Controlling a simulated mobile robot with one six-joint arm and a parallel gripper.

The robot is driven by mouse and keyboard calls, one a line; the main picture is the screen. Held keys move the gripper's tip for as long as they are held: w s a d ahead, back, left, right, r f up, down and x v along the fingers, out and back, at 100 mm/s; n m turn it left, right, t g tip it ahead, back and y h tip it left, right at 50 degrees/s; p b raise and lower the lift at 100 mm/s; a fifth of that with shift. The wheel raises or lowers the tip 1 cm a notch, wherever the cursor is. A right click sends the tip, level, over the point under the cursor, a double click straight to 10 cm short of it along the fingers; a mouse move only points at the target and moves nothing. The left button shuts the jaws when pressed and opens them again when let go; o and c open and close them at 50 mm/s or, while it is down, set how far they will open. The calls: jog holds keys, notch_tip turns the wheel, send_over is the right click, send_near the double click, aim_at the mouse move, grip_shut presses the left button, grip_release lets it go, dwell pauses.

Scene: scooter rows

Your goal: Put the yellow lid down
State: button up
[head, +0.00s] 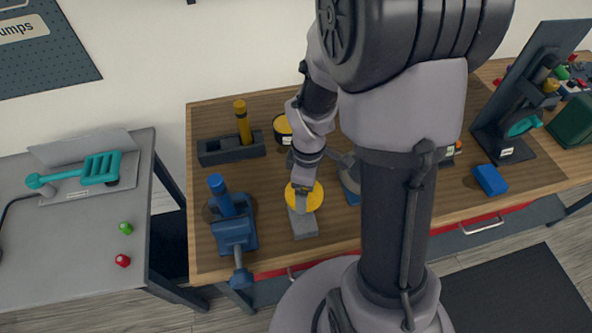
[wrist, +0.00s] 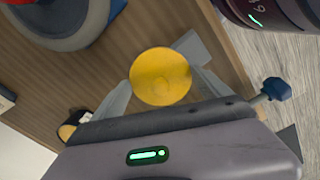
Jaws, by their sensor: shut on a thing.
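The yellow lid (head: 313,199) is a round disc, held above the front part of the wooden bench in the head view. My gripper (head: 303,193) is shut on it. In the wrist view the lid (wrist: 160,75) sits between the two pale fingers of my gripper (wrist: 163,84), its round face to the camera. A grey block (head: 303,224) lies just in front of and partly below the lid in the head view. Whether the lid touches it I cannot tell. A black and yellow round tin (head: 283,129) stands farther back, partly hidden by my arm.
A blue vise (head: 233,232) stands left of the lid at the bench's front edge. A dark holder (head: 229,149) with a yellow cylinder (head: 243,121) is behind it. A blue box (head: 490,180) lies to the right. My arm hides the bench's middle.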

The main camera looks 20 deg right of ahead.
aim_at(315, 206)
jog(key=s, duration=0.1)
jog(key=s+f, duration=0.1)
jog(key=s, duration=0.2)
jog(key=shift+s+d+f+b, duration=0.1)
jog(key=shift+d+f+b, duration=0.05)
jog(key=shift+f+b, duration=0.25)
jog(key=w+d, duration=0.1)
jog(key=w, duration=0.4)
jog(key=w+d+f+b, duration=0.1)
jog(key=w, duration=0.4)
jog(key=w+d+b, duration=0.1)
jog(key=w, duration=0.3)
jog(key=shift+w+f, duration=0.25)
jog(key=shift+w, duration=0.15)
jog(key=shift+w+d+f, duration=0.1)
jog(key=shift+w+f, duration=0.1)
jog(key=shift+f, duration=0.05)
jog(key=shift+f+b, duration=0.8)
jog(key=shift+f, duration=0.7)
jog(key=shift+s+f, duration=0.1)
jog(key=shift+f, duration=0.05)
jog(key=o, duration=1.1)
